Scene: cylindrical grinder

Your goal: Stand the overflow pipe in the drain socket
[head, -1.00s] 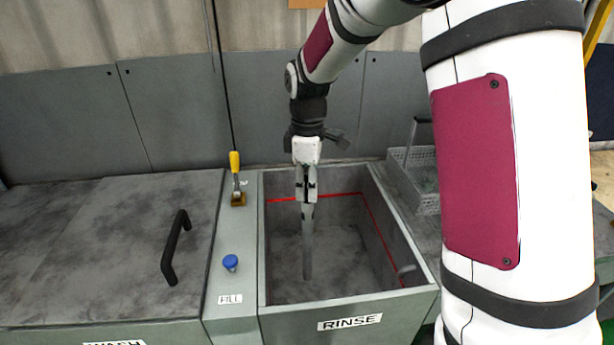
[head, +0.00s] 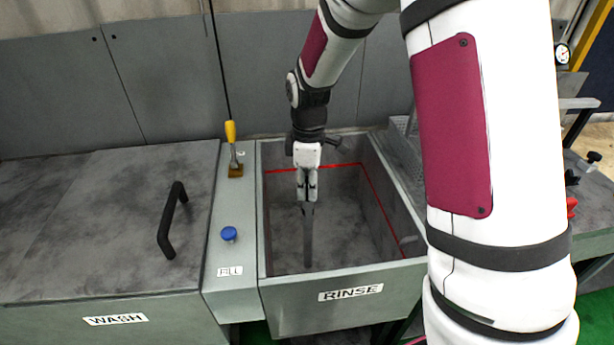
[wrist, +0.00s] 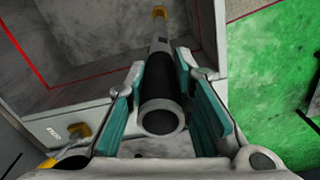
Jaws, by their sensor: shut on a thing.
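The overflow pipe (head: 308,236) is a grey tube held roughly upright inside the rinse tank (head: 342,276). My gripper (head: 307,200) is shut on its upper part, over the tank opening. In the wrist view my gripper (wrist: 160,92) has its teal finger pads on either side of the pipe (wrist: 160,84). The pipe shows a dark band and an open end toward the camera. A small brass-yellow fitting (wrist: 160,11), which may be the drain socket, shows just past the pipe's far end. I cannot tell whether they touch. The head view does not show the socket clearly.
The tank's walls surround the pipe, with a red line (head: 376,205) inside. To the left are a yellow-handled lever (head: 231,135), a blue knob (head: 229,234) and the closed wash lid (head: 95,220) with its black handle (head: 170,222). A wire basket (head: 402,150) stands at right.

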